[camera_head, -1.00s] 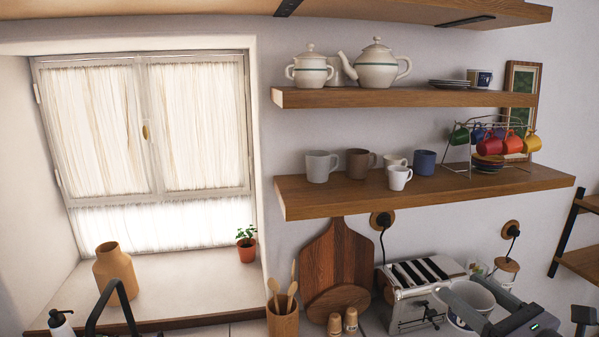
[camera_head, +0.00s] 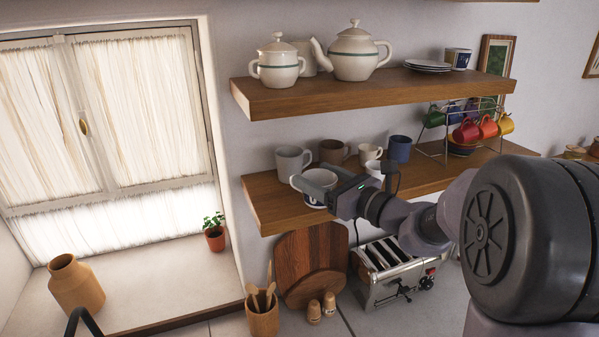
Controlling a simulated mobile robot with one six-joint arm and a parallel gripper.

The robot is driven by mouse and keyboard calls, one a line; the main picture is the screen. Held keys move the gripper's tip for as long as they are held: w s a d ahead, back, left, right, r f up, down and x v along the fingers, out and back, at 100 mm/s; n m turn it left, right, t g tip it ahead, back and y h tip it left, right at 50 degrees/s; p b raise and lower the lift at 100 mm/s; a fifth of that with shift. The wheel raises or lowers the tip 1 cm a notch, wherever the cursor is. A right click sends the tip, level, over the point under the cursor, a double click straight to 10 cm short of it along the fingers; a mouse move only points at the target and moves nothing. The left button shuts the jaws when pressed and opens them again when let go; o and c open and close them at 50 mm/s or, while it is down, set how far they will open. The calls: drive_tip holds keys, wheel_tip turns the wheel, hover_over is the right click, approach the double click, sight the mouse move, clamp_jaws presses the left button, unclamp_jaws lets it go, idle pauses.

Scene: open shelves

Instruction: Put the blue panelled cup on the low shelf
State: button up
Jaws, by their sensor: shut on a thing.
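My gripper (camera_head: 312,183) is shut on a white cup with dark blue markings (camera_head: 314,200), which looks like the blue panelled cup. The cup's rim and lower side show around the fingers. It appears in front of or over the left part of the low shelf (camera_head: 260,192); I cannot tell whether it touches the wood.
A grey mug (camera_head: 291,160), brown mug (camera_head: 334,152), cream mug (camera_head: 370,153) and blue mug (camera_head: 400,148) stand behind my gripper. A small white mug (camera_head: 375,169) is close beside it. A mug rack (camera_head: 445,150) stands farther right. The upper shelf (camera_head: 380,93) overhangs.

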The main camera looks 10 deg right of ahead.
sight(307, 177)
drive_tip(key=w, duration=0.2)
drive_tip(key=w+p, duration=0.1)
drive_tip(key=w, duration=0.1)
drive_tip(key=w+a+p, duration=0.1)
drive_tip(key=w, duration=0.2)
drive_tip(key=shift+w+f, duration=0.1)
drive_tip(key=shift+f, duration=0.3)
wheel_tip(307, 177, down, 3)
drive_tip(key=shift+r+p, duration=0.1)
drive_tip(key=shift+p, duration=0.25)
drive_tip(key=shift+w+f, duration=0.15)
drive_tip(key=shift+f, duration=0.2)
drive_tip(key=shift+f+b, duration=0.2)
drive_tip(key=shift+b, duration=0.15)
drive_tip(key=o, duration=1.7)
drive_tip(key=shift+o, duration=0.2)
drive_tip(key=shift+r, duration=0.2)
